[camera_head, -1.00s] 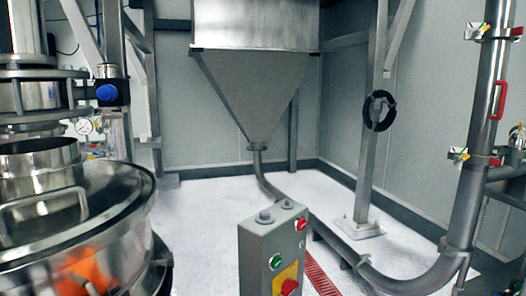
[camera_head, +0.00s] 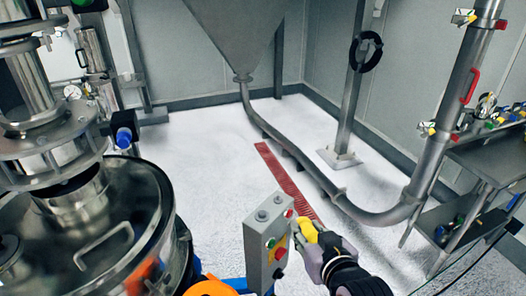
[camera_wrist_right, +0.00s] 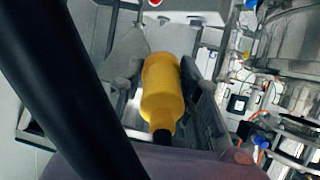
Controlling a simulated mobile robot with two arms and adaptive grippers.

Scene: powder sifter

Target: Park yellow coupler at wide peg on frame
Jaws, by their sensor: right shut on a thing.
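The yellow coupler (camera_head: 308,230) is in my right gripper (camera_head: 314,243), low in the middle of the head view, beside the control box. In the right wrist view the yellow coupler (camera_wrist_right: 163,92) lies between the two grey fingers of my right gripper (camera_wrist_right: 160,70), which is shut on it. A grey post (camera_head: 346,110) with a black ring (camera_head: 366,52) on it stands at the back. I cannot make out a wide peg. My left gripper is not in view.
A grey control box (camera_head: 265,240) with buttons stands right next to my right gripper. The large steel sifter (camera_head: 150,190) fills the left side. A curved pipe (camera_head: 375,215) and a steel shelf (camera_head: 490,160) are on the right. White floor lies between.

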